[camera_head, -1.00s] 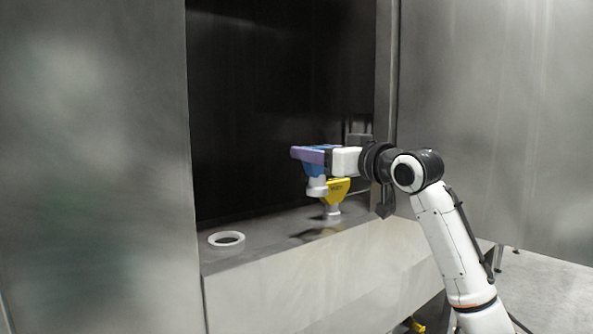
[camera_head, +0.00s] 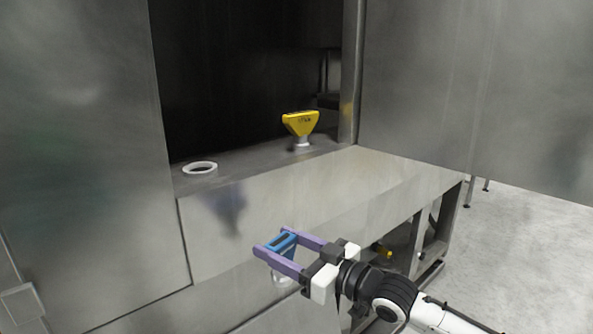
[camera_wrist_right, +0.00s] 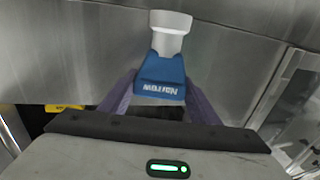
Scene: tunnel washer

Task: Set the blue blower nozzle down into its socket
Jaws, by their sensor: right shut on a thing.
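The blue blower nozzle (camera_head: 283,243) is held between the two purple fingers of my right gripper (camera_head: 278,250), in front of the washer and below its ledge. In the right wrist view the blue nozzle (camera_wrist_right: 162,80) sits between the fingers (camera_wrist_right: 160,92), with its white round neck pointing away from the gripper. The white ring socket (camera_head: 200,168) lies empty on the ledge at the left, up and left of the nozzle and well apart from it. My left gripper is not in view.
A yellow nozzle (camera_head: 300,123) stands upright on the ledge (camera_head: 250,165), right of the ring. The washer's steel front panel (camera_head: 320,195) is just beyond my right gripper. Steel walls flank the dark opening. Open floor (camera_head: 530,230) lies at the right.

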